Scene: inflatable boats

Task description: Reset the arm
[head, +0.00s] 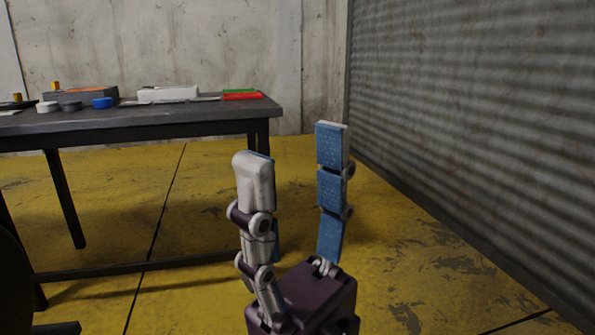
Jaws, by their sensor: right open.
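My right gripper (293,150) points upward in the lower middle of the head view. Its two jointed fingers stand well apart, and the gap between them is empty. The right finger shows blue pads on its inner face; the left finger shows its pale outer shell. The gripper is in front of the right end of a dark table (205,112), with open floor behind it. It appears to touch nothing. My left gripper is not in view.
On the table are a white box (168,94), a blue round item (102,103), a red item (243,96) and several small things. A corrugated metal shutter (480,120) runs along the right. The yellow floor (390,255) between table and shutter is clear.

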